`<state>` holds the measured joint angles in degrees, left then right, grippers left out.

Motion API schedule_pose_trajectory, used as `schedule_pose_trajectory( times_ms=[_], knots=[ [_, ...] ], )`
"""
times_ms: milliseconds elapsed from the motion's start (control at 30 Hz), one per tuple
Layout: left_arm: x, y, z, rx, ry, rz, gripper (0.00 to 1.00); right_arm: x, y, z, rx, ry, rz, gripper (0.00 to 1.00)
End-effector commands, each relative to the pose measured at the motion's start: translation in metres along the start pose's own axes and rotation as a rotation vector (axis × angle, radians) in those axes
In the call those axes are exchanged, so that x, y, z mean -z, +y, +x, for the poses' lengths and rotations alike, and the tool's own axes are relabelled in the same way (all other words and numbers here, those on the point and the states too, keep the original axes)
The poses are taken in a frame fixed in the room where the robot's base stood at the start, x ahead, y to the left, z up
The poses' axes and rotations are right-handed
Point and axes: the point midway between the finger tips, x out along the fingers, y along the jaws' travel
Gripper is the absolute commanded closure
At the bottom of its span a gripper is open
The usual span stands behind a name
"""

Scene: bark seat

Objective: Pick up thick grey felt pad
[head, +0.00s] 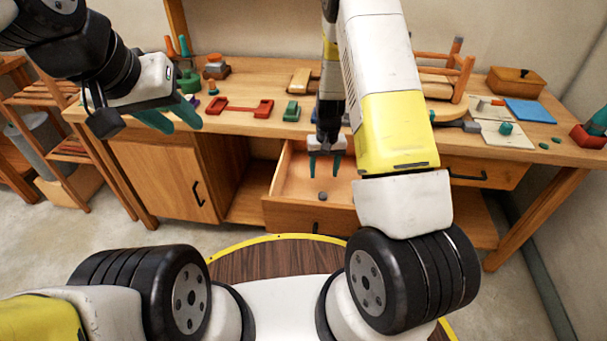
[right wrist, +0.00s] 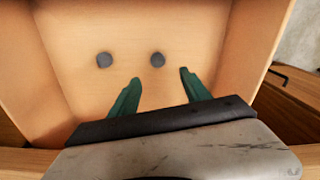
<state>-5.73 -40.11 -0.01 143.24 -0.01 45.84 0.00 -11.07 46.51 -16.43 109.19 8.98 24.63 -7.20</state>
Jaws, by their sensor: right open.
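Two small round grey pads lie apart on the floor of the open drawer (head: 283,212). In the right wrist view one pad (right wrist: 104,60) is on the left and the other (right wrist: 157,59) is nearer the middle. I cannot tell which is thicker. The head view shows only one pad (head: 322,196), just below my right gripper (head: 324,175); the other is not seen there. My right gripper, also in its wrist view (right wrist: 158,76), is open and empty, pointing down into the drawer. My left gripper (head: 184,130) is open and empty, left of the drawer at bench height.
The drawer walls surround my right gripper. A closed cabinet door (head: 165,180) is left of the drawer.

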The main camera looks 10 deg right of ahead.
Motion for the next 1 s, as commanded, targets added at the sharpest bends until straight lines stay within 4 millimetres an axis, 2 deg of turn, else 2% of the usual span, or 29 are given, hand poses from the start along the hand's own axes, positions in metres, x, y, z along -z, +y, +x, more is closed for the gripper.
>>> schedule_pose_trajectory(
  times_ms=[33,467,700,800,1000],
  knots=[
    [0.000,0.000,0.000,0.000,0.000,0.000,0.64,-0.001,0.002,0.011,-0.009,-0.010,-0.003,0.45],
    [0.000,0.000,0.000,0.000,0.000,0.000,0.64,-0.002,0.007,0.059,-0.020,-0.020,-0.004,0.45],
    [0.000,0.000,0.000,0.000,0.000,0.000,0.64,-0.001,0.012,0.093,-0.018,-0.020,-0.005,0.45],
    [0.000,0.000,0.000,0.000,0.000,0.000,0.64,-0.001,0.012,0.100,-0.018,-0.019,-0.006,0.45],
    [0.000,0.000,0.000,0.000,0.000,0.000,0.64,0.000,0.012,0.101,-0.018,-0.017,-0.006,0.45]
  ],
)
